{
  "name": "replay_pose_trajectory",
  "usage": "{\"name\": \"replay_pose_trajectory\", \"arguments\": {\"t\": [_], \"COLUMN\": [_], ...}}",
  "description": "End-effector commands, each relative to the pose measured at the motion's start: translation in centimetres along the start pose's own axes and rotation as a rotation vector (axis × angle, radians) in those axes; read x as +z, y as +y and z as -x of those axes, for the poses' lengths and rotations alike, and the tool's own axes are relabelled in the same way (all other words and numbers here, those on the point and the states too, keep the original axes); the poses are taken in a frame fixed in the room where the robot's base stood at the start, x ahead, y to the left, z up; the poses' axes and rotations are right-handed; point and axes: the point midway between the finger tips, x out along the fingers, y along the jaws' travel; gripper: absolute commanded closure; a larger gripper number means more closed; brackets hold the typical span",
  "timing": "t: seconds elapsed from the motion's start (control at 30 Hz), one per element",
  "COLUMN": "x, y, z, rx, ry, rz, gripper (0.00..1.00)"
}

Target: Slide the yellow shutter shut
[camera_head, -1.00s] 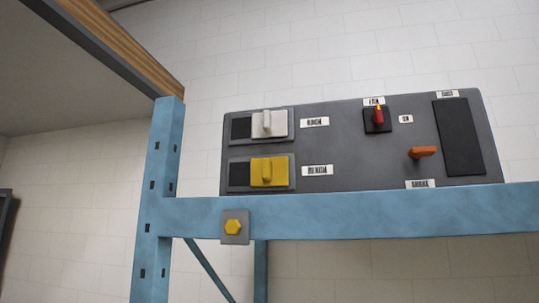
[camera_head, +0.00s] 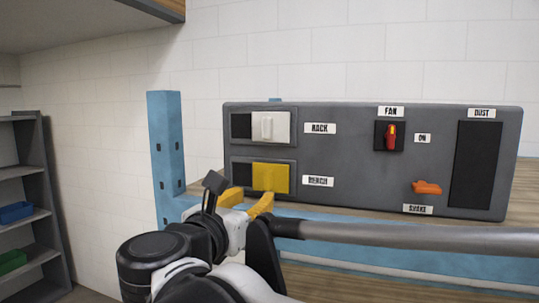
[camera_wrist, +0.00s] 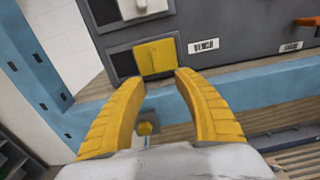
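The yellow shutter (camera_head: 271,178) sits in the lower slot of the grey panel, beside the label reading BENCH. A dark opening (camera_head: 241,175) shows to its left, so the shutter stands at the right of its frame. In the wrist view the yellow shutter (camera_wrist: 155,57) lies just beyond my fingertips, with the dark gap at its left. My gripper (camera_head: 248,202) is below and in front of the shutter. In the wrist view my gripper (camera_wrist: 157,78) has its two yellow fingers spread, with nothing between them. I cannot tell whether a fingertip touches the shutter.
A white shutter (camera_head: 269,127) sits in the slot above. A red FAN switch (camera_head: 390,137), an orange handle (camera_head: 427,187) and a black DUST panel (camera_head: 475,164) are to the right. A blue post (camera_head: 167,145) stands left.

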Motion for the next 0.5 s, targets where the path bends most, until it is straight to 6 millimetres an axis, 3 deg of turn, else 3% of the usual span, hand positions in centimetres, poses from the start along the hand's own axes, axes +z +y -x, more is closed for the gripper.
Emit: {"name": "replay_pose_trajectory", "arguments": {"t": [0.03,0.17,0.5], "x": [0.9,1.2,1.4], "y": [0.5,0.8,0.7], "z": [0.2,-0.7,-7.2], "rx": [0.006,0.007,0.004], "ry": [-0.013,-0.025,-0.022], "rz": [0.019,0.037,0.034], "gripper": [0.62,0.62,0.62]}}
